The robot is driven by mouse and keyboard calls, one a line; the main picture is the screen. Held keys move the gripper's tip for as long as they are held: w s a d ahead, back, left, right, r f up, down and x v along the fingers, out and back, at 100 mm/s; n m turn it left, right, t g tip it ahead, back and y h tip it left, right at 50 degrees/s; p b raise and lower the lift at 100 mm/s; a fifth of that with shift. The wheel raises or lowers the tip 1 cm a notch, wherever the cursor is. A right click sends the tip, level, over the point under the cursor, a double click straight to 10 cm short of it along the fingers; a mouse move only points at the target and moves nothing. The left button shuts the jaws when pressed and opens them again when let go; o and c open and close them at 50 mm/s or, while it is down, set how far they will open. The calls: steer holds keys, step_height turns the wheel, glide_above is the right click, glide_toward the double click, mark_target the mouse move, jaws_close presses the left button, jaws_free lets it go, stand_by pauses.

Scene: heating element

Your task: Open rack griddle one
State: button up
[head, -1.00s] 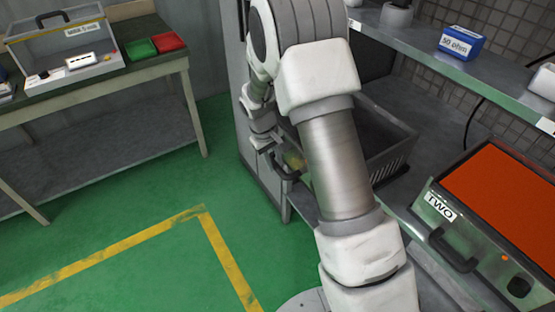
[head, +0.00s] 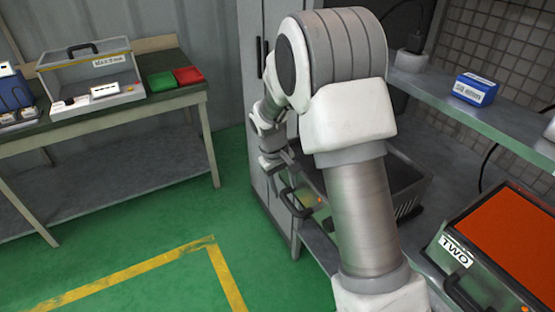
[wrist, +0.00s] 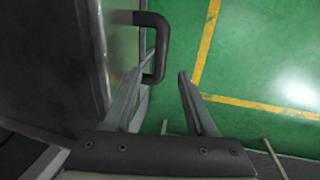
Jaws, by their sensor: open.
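Griddle one (head: 318,188) stands on the lower bench, mostly hidden behind my arm in the head view. Its dark handle (head: 290,200) shows at its front, and an orange light shows beside it. In the wrist view the black U-shaped handle (wrist: 162,42) stands out from the metal front panel (wrist: 122,55). My gripper (wrist: 167,66) is open, with the handle's bar appearing to lie between its fingertips, closer to the left finger. Contact cannot be told. In the head view my gripper (head: 278,162) is small, just above the handle. The griddle's lid reads as closed.
Griddle TWO (head: 510,230), with an orange top, sits at right. A dark crate (head: 410,185) stands behind my arm. A shelf with a blue box (head: 475,89) runs above. A table (head: 120,118) stands at left. The green floor (head: 120,225) between is clear.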

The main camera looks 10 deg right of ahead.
step_height(320, 180, up, 11)
steer(key=a, duration=0.2)
steer(key=shift+s+p, duration=0.4)
steer(key=shift+p, duration=0.05)
steer(key=shift+a+r, duration=0.1)
steer(key=s+d+r+m+t+y+p, duration=0.15)
steer(key=s+d+r, duration=0.25)
steer(key=s+r, duration=0.8)
steer(key=s+d+r+m+t, duration=0.1)
steer(key=s+r+m+t, duration=0.1)
steer(key=s, duration=1.2)
steer(key=shift+s+r+t+p, duration=0.15)
steer(key=shift+r+t+p, duration=0.25)
steer(key=shift+t, duration=0.25)
steer(key=shift+m+y, duration=0.25)
